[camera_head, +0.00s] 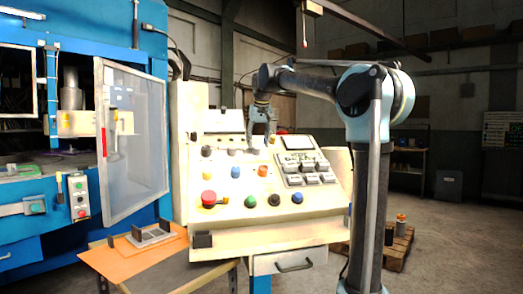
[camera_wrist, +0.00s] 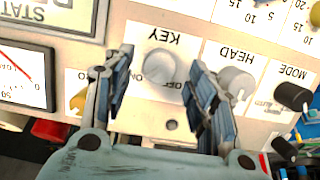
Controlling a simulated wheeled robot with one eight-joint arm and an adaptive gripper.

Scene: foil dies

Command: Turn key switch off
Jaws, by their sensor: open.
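The key switch (camera_wrist: 162,72) is a round pale grey knob on a white plate of the panel. It sits under the upside-down label KEY in the wrist view, with ON and OFF lettering beside it. Which way it is turned is not clear. My gripper (camera_wrist: 160,62) is open, with one finger on each side of the knob in the picture. A gap shows between the knob and each finger, and I cannot tell how far the tips are above the panel. In the head view my gripper (camera_head: 262,138) points down at the upper part of the panel, where the key switch is hidden or too small to tell.
The HEAD knob (camera_wrist: 236,82) is close beside my right finger in the wrist view, with the black MODE knob (camera_wrist: 292,97) further right. A gauge (camera_wrist: 25,75) is at left. The sloped console (camera_head: 320,232) carries several coloured buttons, including a red mushroom button (camera_head: 208,198). An open machine door (camera_head: 131,140) stands left.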

